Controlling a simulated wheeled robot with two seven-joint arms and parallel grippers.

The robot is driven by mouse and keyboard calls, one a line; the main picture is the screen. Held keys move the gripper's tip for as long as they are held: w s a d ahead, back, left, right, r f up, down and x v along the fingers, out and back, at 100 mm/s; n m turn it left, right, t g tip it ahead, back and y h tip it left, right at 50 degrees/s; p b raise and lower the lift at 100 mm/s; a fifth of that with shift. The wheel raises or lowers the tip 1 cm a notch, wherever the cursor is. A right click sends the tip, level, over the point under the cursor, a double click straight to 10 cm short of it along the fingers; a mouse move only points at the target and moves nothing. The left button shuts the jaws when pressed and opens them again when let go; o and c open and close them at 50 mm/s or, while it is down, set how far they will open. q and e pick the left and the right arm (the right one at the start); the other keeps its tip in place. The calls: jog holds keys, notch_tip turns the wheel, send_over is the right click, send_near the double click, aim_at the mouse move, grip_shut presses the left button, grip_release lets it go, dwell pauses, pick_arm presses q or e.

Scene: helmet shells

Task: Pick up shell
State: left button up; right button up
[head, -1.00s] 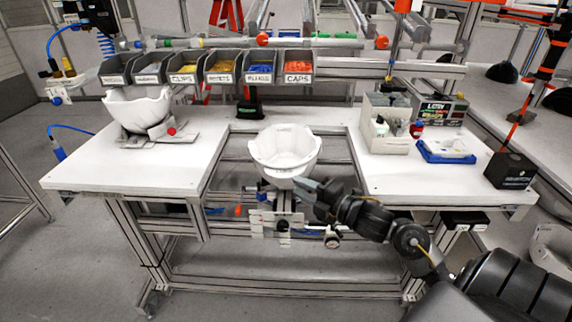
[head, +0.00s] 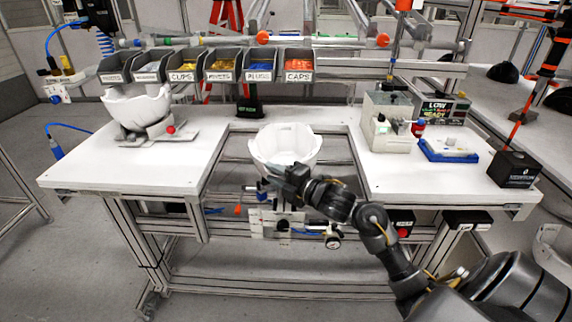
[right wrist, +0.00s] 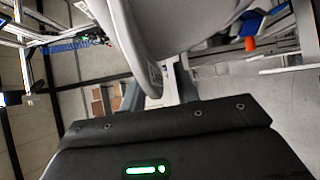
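In the right wrist view, the shell's pale wall (right wrist: 147,50) comes down between the two fingers of my right gripper (right wrist: 158,92). The fingers are apart, with a gap beside the rim, so the gripper looks open around the edge. My left gripper is not in view. A second white shell (head: 137,106) rests on a fixture at the left.
Labelled bins (head: 222,66) stand along the back. The fixture (head: 160,134) is on the left bench top (head: 120,165). A grey box (head: 388,125), a blue tray (head: 448,151) and a black box (head: 513,169) stand on the right. The left bench front is clear.

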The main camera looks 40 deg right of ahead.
grip_shut()
dwell(1.4)
